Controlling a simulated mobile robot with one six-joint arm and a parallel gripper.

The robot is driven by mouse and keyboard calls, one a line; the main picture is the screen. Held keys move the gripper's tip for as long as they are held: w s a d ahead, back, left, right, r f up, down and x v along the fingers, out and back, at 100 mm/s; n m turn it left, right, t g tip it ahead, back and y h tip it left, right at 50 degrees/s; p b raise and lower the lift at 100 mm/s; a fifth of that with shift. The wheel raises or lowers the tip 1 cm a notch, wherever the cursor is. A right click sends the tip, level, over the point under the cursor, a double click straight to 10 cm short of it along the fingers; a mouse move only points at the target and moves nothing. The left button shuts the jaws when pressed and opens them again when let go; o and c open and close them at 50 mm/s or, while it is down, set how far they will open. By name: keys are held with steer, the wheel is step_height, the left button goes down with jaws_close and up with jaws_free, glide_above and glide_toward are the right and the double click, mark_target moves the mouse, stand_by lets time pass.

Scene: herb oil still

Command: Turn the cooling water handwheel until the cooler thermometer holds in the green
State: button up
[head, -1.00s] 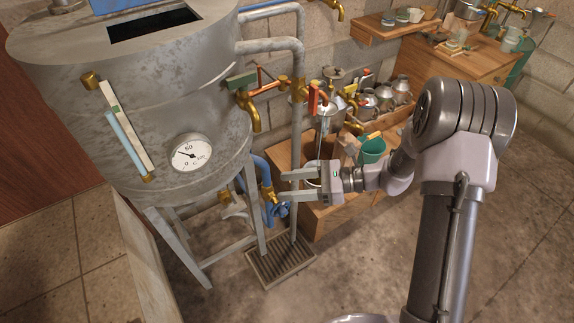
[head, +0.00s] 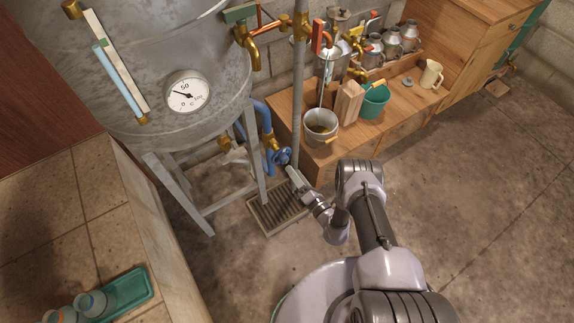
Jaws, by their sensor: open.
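The blue handwheel (head: 282,156) sits on a brass valve (head: 271,142) on the blue pipe beside the tank's leg. My gripper (head: 290,170) is open, just below and right of the wheel. From this angle I cannot tell whether its fingers touch the wheel or stand a little apart from it. The round thermometer (head: 187,91) on the tank's lower side has a white dial with a dark needle pointing to the upper left, below the 50 mark. I cannot make out a green band on it.
A metal floor grate (head: 272,212) lies under the gripper. A green tray (head: 128,289) sits at lower left. The floor at right is clear.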

mark_target(286, 161)
steer(key=b+x, duration=0.1)
steer(key=x, duration=0.5)
jaws_close()
steer(key=shift+f+n+b, duration=0.15)
steer(key=shift+n+b, duration=0.35)
steer(key=shift+b, duration=0.2)
steer(key=shift+s+n+b, duration=0.1)
steer(key=shift+n+b, duration=0.3)
steer(key=shift+n, duration=0.8)
